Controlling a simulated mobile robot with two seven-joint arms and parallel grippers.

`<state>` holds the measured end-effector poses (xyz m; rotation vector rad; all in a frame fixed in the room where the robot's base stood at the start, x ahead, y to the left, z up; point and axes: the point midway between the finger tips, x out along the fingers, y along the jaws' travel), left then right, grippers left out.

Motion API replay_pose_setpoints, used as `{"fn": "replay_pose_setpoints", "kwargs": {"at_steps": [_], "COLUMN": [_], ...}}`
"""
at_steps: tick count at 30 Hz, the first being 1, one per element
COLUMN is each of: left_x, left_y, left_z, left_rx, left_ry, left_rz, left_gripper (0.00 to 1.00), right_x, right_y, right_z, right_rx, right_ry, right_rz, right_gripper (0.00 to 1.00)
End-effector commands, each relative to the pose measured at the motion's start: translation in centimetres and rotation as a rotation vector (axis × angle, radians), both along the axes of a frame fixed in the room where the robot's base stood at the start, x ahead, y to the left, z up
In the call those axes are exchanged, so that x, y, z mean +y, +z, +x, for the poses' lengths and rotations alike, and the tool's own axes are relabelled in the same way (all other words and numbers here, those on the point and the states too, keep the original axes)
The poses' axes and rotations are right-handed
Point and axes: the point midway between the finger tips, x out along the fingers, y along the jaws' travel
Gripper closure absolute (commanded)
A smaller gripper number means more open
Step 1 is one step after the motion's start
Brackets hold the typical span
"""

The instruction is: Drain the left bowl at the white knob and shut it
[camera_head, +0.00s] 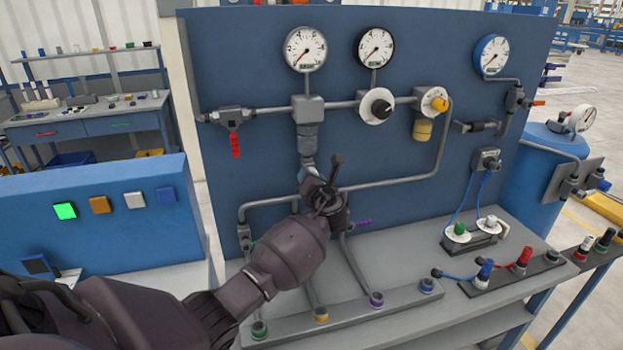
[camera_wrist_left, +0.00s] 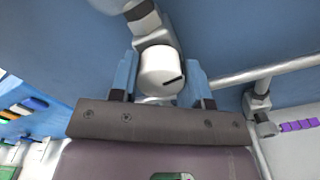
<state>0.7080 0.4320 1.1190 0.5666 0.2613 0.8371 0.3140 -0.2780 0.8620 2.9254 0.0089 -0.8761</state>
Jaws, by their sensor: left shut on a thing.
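The left bowl (camera_head: 307,138) hangs under a grey unit on the pipe of the blue panel, below the left gauge. Its lower end is partly hidden by my left gripper (camera_head: 326,192) in the head view. In the left wrist view the white knob (camera_wrist_left: 161,68) with a dark slot mark sits between the two blue-grey fingers of my left gripper (camera_wrist_left: 162,85), which is shut on it. A grey fitting (camera_wrist_left: 144,17) joins it from above. The knob is hidden in the head view. My right gripper is not in view.
A red-handled valve (camera_head: 235,145) hangs left of the bowl. A yellow bowl (camera_head: 422,130) hangs to the right. Valves with coloured caps (camera_head: 320,315) line the bench front.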

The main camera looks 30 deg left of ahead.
Motion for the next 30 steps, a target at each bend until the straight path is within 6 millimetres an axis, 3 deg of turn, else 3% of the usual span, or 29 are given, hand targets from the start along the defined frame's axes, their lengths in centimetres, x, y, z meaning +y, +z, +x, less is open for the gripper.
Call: {"fn": "replay_pose_setpoints", "kwargs": {"at_steps": [12,28,29,30], "left_x": [0.04,0.0,0.0,0.0], "left_y": [-0.05,-0.06,-0.06,-0.06], "left_z": [-0.04,-0.03,-0.03,-0.03], "left_rx": [0.135,0.152,0.152,0.152], "left_ry": [0.001,0.0,0.0,0.0], "left_rz": [0.114,0.127,0.127,0.127], "left_gripper": [0.8,0.8,0.54,0.48], "right_x": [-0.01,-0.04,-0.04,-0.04], "right_y": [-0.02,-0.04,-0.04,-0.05], "right_z": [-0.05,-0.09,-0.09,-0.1], "right_rx": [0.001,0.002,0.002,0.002], "right_ry": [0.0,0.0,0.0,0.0], "right_rz": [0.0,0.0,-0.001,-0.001], "right_gripper": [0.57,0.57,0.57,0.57]}}
